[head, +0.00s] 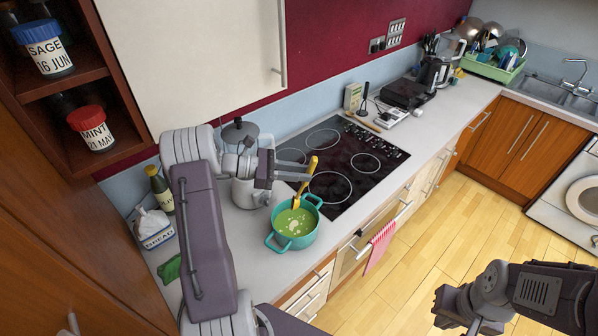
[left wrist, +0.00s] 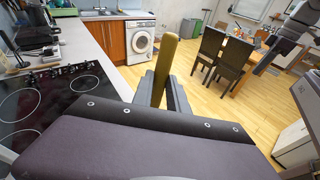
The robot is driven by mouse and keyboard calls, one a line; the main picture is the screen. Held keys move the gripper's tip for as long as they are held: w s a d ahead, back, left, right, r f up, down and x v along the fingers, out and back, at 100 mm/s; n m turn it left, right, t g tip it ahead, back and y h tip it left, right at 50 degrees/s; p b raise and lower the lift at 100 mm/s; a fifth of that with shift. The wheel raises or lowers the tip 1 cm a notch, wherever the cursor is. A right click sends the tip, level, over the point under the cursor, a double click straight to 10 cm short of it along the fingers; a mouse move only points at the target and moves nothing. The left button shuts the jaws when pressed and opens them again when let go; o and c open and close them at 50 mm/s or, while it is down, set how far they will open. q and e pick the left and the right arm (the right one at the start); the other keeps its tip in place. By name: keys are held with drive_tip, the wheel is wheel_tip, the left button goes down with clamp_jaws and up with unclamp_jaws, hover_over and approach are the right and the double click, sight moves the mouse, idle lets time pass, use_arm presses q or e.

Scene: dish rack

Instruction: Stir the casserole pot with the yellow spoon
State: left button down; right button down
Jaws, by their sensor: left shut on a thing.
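The yellow spoon (head: 303,186) stands tilted, its lower end inside the teal casserole pot (head: 294,239). The pot holds green soup with pale bits and sits on the counter by the hob's front left corner. My left gripper (head: 307,172) is shut on the spoon's handle above the pot. In the left wrist view the handle (left wrist: 163,65) rises between the fingers (left wrist: 161,95); the pot is out of that view. The spoon's lower tip is hidden in the soup. My right gripper (head: 456,309) is low at the right, over the floor, its fingers unclear.
The black hob (head: 350,165) lies right of the pot; it also shows in the left wrist view (left wrist: 45,110). A large grey pot (head: 245,188) stands behind my left arm. Counter beyond the hob is partly clear.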

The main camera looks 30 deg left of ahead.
sight(298, 194)
use_arm(q)
drive_tip(key=f+b, duration=0.3)
drive_tip(key=f, duration=0.1)
drive_tip(key=f+b, duration=0.6)
drive_tip(key=f, duration=0.1)
drive_tip(key=shift+w+a+f, duration=0.1)
drive_tip(key=shift+a+f, duration=0.15)
drive_tip(key=shift+f, duration=0.05)
drive_tip(key=shift+w+a+f+b, duration=0.1)
drive_tip(key=shift+f+b, duration=0.25)
drive_tip(key=shift+b, duration=0.05)
drive_tip(key=shift+w+a+r, duration=0.2)
drive_tip(key=shift+w+a, duration=0.35)
drive_tip(key=shift+w, duration=0.25)
drive_tip(key=shift+a+r, duration=0.1)
drive_tip(key=shift+a, duration=0.2)
drive_tip(key=shift+s+a, duration=0.25)
drive_tip(key=shift+s, duration=0.25)
drive_tip(key=shift+s+a, duration=0.2)
drive_tip(key=shift+s, duration=0.25)
drive_tip(key=shift+d, duration=1.45)
